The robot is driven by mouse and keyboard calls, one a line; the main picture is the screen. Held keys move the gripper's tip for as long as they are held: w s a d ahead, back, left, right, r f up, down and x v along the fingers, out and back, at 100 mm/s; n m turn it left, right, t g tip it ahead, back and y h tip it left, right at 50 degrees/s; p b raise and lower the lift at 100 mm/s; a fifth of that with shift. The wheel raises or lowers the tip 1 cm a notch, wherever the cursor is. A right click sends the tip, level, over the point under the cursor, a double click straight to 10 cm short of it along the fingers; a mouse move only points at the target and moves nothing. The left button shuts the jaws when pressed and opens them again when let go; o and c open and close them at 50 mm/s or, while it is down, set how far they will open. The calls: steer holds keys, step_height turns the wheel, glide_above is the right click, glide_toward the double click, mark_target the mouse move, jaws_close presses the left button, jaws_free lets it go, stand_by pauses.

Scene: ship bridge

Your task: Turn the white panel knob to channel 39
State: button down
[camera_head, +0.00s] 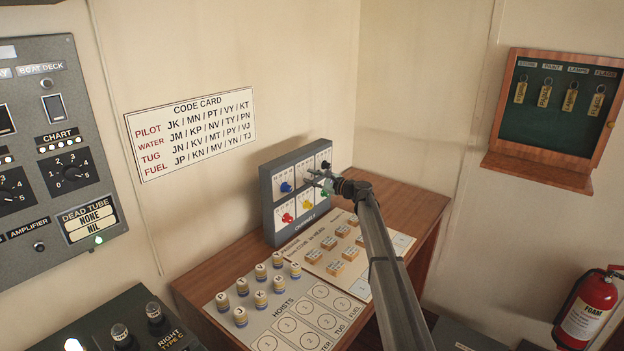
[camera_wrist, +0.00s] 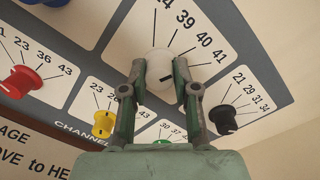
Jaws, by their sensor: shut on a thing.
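The white knob (camera_wrist: 158,72) sits on the channels panel in the wrist view, in front of a white dial plate with printed numbers, 39, 40 and 41 among them. My gripper (camera_wrist: 160,74) has one finger on each side of the knob and is shut on it. A short dark mark on the knob's face is tilted slightly up to the right; I cannot tell for sure which number it points at. In the head view, my gripper (camera_head: 314,178) is at the upper right part of the grey panel (camera_head: 268,206) and hides the white knob.
Other knobs are close by: red (camera_wrist: 20,82), yellow (camera_wrist: 103,123), black (camera_wrist: 222,117) and green (camera_wrist: 163,142). The panel stands on a wooden desk (camera_head: 425,205) with labelled pegs (camera_head: 241,316) and wooden blocks (camera_head: 350,253). A code card (camera_head: 190,133) is on the wall.

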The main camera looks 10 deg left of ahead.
steer(key=shift+f+b, duration=0.15)
steer(key=shift+b, duration=0.5)
steer(key=n+b, duration=0.5)
steer(key=b, duration=0.5)
steer(key=shift+f+n+b, duration=0.15)
steer(key=shift+n+b, duration=0.15)
steer(key=shift+b, duration=0.1)
steer(key=n+b, duration=0.1)
steer(key=b, duration=0.1)
steer(key=shift+r+n+b, duration=0.2)
steer(key=shift+n+b, duration=0.1)
steer(key=shift+n, duration=0.1)
steer(key=shift+r, duration=0.15)
steer(key=c, duration=0.9)
jaws_free()
steer(key=shift+a, duration=0.1)
steer(key=shift+o, duration=0.2)
steer(key=shift+s, duration=0.1)
